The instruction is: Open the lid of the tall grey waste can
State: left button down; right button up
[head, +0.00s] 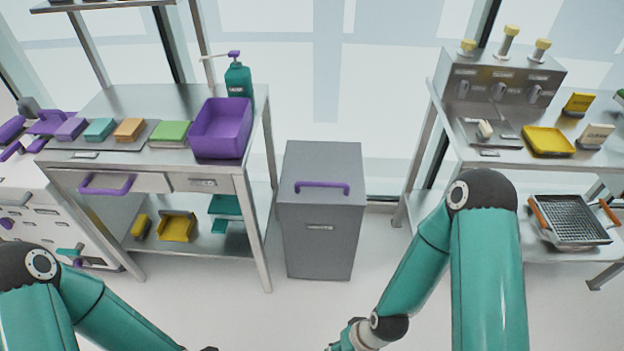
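The tall grey waste can (318,240) stands upright on the floor between the two tables. Its grey lid (322,165) lies flat on top and looks shut, with a purple handle (322,186) near its front edge. My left arm comes in from the lower left and my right arm from the lower right. Both arms reach down to the bottom edge in front of the can, apart from it. The fingers of both grippers are out of the picture, below the bottom edge.
A steel table (85,172) on the left holds a purple bin (221,128) and a green pump bottle (238,80). A steel table (500,158) on the right holds a yellow tray (549,141); a wire basket (570,220) is on its lower shelf. The floor (250,315) before the can is clear.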

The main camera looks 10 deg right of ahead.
aim_at(314, 173)
jog(key=u, duration=0.1)
jog(key=i, duration=1)
jog(key=z, duration=0.6)
